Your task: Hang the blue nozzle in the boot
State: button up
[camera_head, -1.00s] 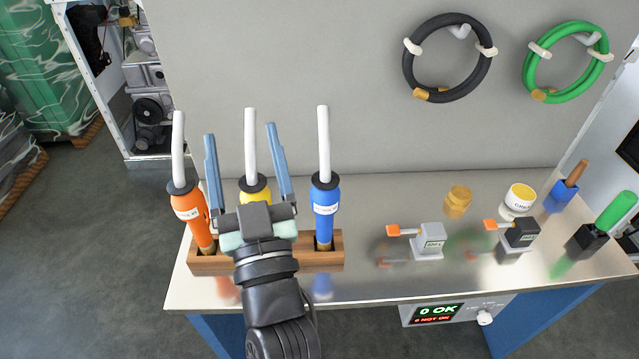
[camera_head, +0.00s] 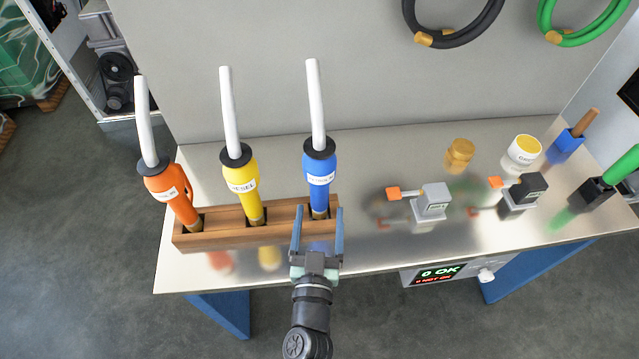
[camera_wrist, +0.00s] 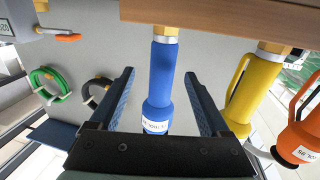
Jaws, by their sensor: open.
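The blue nozzle (camera_head: 321,180) stands upright in the right-hand slot of the wooden rack (camera_head: 283,238), its white spout pointing up and its brass end down in the slot. My gripper (camera_head: 317,215) is open in front of the blue nozzle's lower part, at the rack's right end. In the wrist view the blue nozzle (camera_wrist: 157,90) shows between the two fingers of my gripper (camera_wrist: 160,90), with a gap on each side. I cannot tell how far it reaches between the fingers. No separate boot is clearly identifiable; the rack slots hold the nozzles.
A yellow nozzle (camera_head: 243,187) and an orange nozzle (camera_head: 171,193) stand left of the blue one in the rack. Right of the rack are a grey-white device (camera_head: 432,202), a dark device (camera_head: 526,190), a brass cap (camera_head: 460,153) and a white-yellow jar (camera_head: 525,150). A wall stands behind.

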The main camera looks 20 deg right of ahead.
aim_at(319, 200)
jog(key=shift+w+d+r, duration=0.2)
jog(key=shift+w, duration=0.35)
jog(key=shift+r+x, duration=0.15)
jog(key=shift+x, duration=1)
jog(key=shift+r+x, duration=0.15)
jog(key=shift+x, duration=1)
jog(key=shift+a, duration=0.15)
grip_shut()
jog(key=shift+w+r, duration=0.1)
jog(key=shift+r, duration=0.1)
